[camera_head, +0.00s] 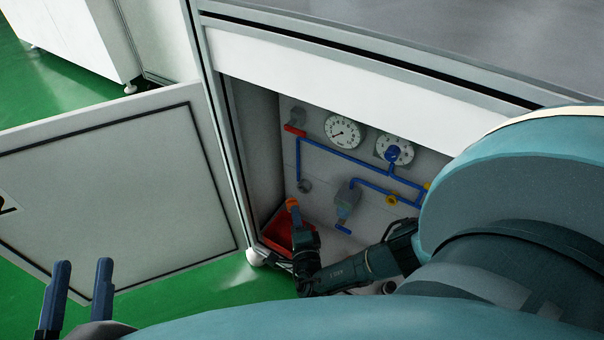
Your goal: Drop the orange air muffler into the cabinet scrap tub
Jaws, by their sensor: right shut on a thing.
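The orange air muffler (292,204) is a small orange piece at the tip of my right gripper (296,215). My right gripper is shut on it inside the open cabinet. The red scrap tub (277,232) stands on the cabinet floor at the left, against the side wall. In the picture the muffler overlaps the tub's back edge; its height above the tub is hard to tell. My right gripper and wrist hide the tub's right part. My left gripper (83,264) is open and empty at the lower left, outside the cabinet.
The cabinet door (120,185) stands open to the left. Blue pipes (345,157), a round gauge (343,131), a second gauge and valves line the cabinet's back wall. The frame post (222,150) borders the opening at the left. Green floor is clear below.

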